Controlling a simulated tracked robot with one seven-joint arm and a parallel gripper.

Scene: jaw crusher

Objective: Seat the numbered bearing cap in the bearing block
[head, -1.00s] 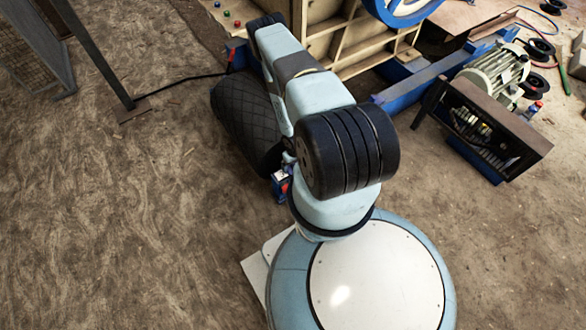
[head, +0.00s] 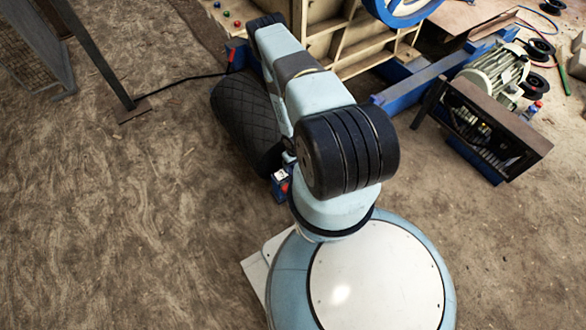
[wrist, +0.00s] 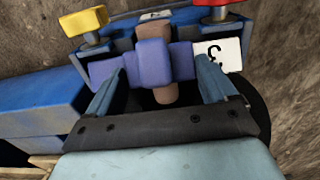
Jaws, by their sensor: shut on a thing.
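In the wrist view my gripper (wrist: 161,72) has its two pale blue fingers around a purple-blue bearing cap (wrist: 152,62) and is shut on it. The cap has a raised middle and lower side wings. It sits over a brown round shaft piece that shows above and below it. The blue bearing block (wrist: 196,16) lies right behind the cap; whether the cap is fully down in it I cannot tell. A white plate (wrist: 230,52) with a dark numeral shows at the right finger. In the head view my arm hides the gripper and cap; a small numbered plate (head: 281,175) peeks out.
A yellow knob (wrist: 84,22) and a red knob (wrist: 215,3) stand at the block's two ends. A blue beam (wrist: 40,92) lies at left. In the head view, a motor (head: 492,75) and an open box (head: 488,130) stand right; bare ground lies left.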

